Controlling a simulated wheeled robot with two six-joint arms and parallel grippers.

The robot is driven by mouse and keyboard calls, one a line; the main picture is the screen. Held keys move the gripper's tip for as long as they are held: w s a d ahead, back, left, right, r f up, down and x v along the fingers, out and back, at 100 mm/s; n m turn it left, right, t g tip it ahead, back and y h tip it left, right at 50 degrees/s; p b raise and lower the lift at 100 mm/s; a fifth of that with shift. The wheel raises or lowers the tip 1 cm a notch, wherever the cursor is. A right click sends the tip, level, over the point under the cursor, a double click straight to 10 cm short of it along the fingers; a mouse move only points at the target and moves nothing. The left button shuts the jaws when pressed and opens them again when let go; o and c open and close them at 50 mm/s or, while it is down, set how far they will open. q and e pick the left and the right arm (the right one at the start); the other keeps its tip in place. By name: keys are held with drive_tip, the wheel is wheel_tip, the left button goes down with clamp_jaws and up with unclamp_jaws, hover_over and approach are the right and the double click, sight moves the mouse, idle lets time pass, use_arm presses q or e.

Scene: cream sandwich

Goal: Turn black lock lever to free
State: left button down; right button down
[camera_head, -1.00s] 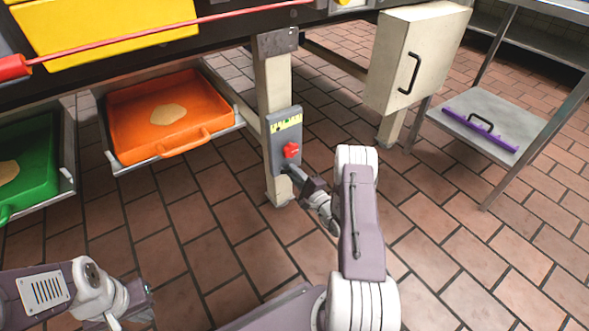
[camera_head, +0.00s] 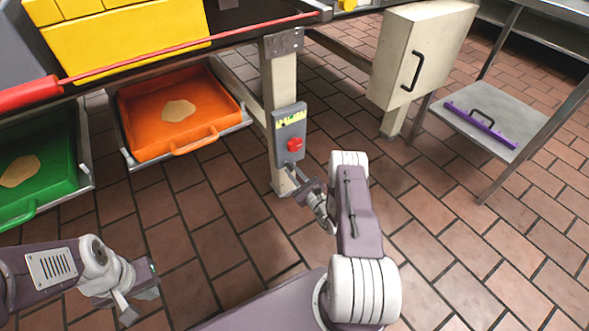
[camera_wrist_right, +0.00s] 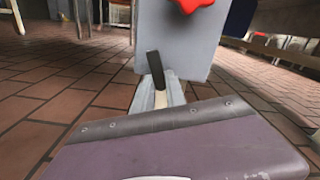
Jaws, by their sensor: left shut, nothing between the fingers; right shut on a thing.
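The grey lock panel (camera_head: 287,137) is fixed to a cream post, with a yellow-green label and a red star-shaped knob (camera_head: 295,145). The black lever (camera_wrist_right: 155,66) shows upright at the panel's lower edge in the right wrist view, its lower end between the fingers. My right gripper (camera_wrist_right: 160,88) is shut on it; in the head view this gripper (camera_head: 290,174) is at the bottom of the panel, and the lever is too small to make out. My left gripper (camera_head: 143,296) is shut and empty at the lower left, away from the panel.
An orange tray (camera_head: 130,140) and a green tray (camera_head: 50,190), each with a flat beige piece, sit under the counter at left. A cream cabinet (camera_head: 432,50) and a low metal shelf (camera_head: 500,112) with a purple bar stand at right. Tiled floor is open between.

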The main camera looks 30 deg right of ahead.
drive_tip(key=shift+a+m, duration=0.2)
drive_tip(key=shift+m, duration=0.3)
drive_tip(key=shift+f, duration=0.1)
drive_tip(key=c, duration=1.4)
unclamp_jaws()
drive_tip(key=shift+o, duration=0.2)
